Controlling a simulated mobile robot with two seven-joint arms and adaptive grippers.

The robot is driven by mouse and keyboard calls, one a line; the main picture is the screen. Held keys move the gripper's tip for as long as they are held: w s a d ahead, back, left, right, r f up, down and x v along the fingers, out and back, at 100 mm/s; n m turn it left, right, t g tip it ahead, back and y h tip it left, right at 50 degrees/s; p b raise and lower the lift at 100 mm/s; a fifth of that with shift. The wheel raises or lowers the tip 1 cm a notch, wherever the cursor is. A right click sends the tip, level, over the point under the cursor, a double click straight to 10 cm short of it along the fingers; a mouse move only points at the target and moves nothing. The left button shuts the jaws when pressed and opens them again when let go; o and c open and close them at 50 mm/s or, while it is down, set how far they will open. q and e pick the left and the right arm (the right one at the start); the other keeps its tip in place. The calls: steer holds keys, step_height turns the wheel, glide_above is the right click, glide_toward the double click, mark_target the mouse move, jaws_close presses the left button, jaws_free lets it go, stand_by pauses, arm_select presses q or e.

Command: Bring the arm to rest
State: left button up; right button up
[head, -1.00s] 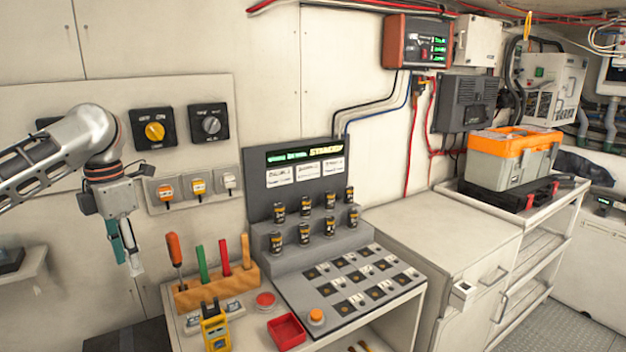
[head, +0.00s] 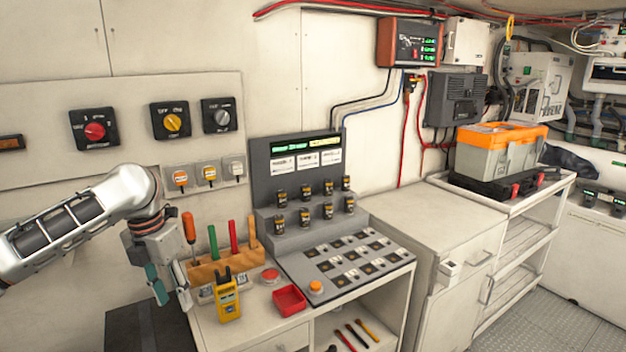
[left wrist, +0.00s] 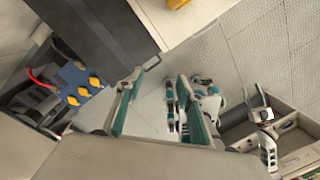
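My left arm (head: 75,220) comes in from the left in the head view, bent downward at the wrist. My left gripper (head: 173,300) points down just left of the bench's tool rack (head: 222,268). Its two fingers stand apart with nothing between them. The left wrist view also shows the teal-padded fingers of the left gripper (left wrist: 160,85) spread, with pale floor seen between them. My right gripper does not show in the head view.
The bench holds a yellow meter (head: 227,300), a red tray (head: 290,300) and a battery stand (head: 306,232) to the right of my gripper. Switches (head: 170,120) line the wall behind. A dark box top (head: 140,325) lies below left. An orange-lidded toolbox (head: 497,150) stands far right.

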arm_select(q)
steer(key=s+d+f+n+t+h, duration=0.2)
steer(key=s+d+f+n, duration=0.1)
steer(key=d+f+n, duration=0.5)
steer(key=s+d+f+n+t+h, duration=0.1)
steer(key=s+d+f+n+h, duration=0.3)
steer(key=f, duration=0.6)
steer(key=s+d+f+n+t+y, duration=0.1)
steer(key=s+d+f+n+t, duration=0.1)
steer(key=d+f+n, duration=0.7)
steer(key=s+a+f+n+t+y, duration=0.2)
steer(key=s+a+f+n, duration=0.2)
steer(key=s, duration=0.5)
steer(key=s+a+f+n+t+y, duration=0.2)
steer(key=s+a+f+n+t, duration=0.1)
steer(key=s+a+n, duration=0.6)
steer(key=shift+a+f+n, duration=0.15)
steer(key=shift+f+n, duration=0.45)
steer(key=shift+f, duration=0.3)
